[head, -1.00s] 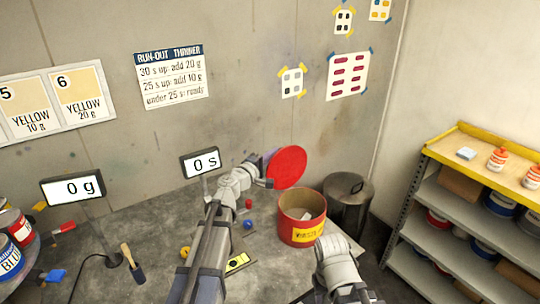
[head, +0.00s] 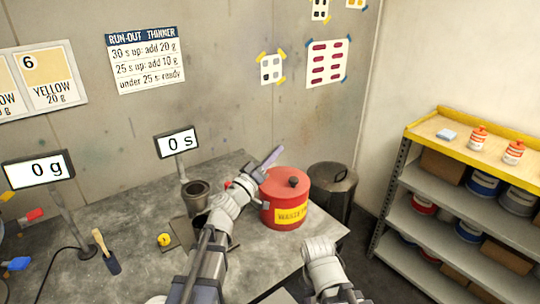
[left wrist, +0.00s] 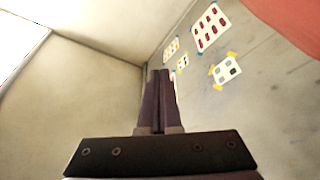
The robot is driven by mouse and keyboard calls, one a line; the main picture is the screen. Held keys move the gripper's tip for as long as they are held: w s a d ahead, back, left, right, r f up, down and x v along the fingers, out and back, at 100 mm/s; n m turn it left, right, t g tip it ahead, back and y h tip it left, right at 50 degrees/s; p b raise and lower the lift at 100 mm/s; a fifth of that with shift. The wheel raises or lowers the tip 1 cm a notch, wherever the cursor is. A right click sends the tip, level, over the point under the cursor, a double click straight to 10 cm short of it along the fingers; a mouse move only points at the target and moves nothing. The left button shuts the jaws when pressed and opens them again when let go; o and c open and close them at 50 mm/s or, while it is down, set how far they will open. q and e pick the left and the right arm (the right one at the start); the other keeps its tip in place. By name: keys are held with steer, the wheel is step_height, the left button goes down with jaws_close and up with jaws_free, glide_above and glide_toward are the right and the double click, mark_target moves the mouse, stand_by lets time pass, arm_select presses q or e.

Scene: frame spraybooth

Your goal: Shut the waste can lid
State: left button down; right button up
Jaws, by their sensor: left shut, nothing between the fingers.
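The red waste can (head: 284,214) stands at the right end of the grey bench, with a yellow label on its front. Its red lid (head: 275,182) lies across the top with a dark knob showing, and the inside of the can is hidden. My left gripper (head: 272,158) is shut and empty, just behind and above the lid's left side; I cannot tell whether it touches the lid. In the left wrist view the shut fingers (left wrist: 159,100) point toward the wall. My right arm comes in at the bottom, but its gripper does not show.
A dark metal bin (head: 331,190) with a lid stands right behind the waste can. A grey cup (head: 196,197) and a yellow round item (head: 164,240) are on the bench near my left arm. A shelf (head: 455,190) with cans stands at the right.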

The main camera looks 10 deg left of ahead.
mark_target(286, 190)
arm_select(q)
steer(key=s+d+f+m+h+b, duration=0.1)
steer(key=m+b, duration=0.1)
steer(key=s+d+f+m+g+h+b, duration=0.1)
steer(key=f+m+b, duration=0.1)
steer(key=m, duration=0.1)
steer(key=s+d+f+m+h+b, duration=0.1)
steer(key=f+m+b, duration=0.1)
steer(key=m, duration=0.1)
steer(key=shift+s+d+f+h, duration=0.15)
steer(key=shift+f+h, duration=0.05)
steer(key=shift+h, duration=0.1)
steer(key=shift+s+d+f+m+g, duration=0.1)
steer(key=shift+f+m+g, duration=0.2)
steer(key=shift+g, duration=0.1)
steer(key=shift+s+d+f+b, duration=0.2)
steer(key=shift+f+b, duration=0.25)
steer(key=shift+b, duration=0.35)
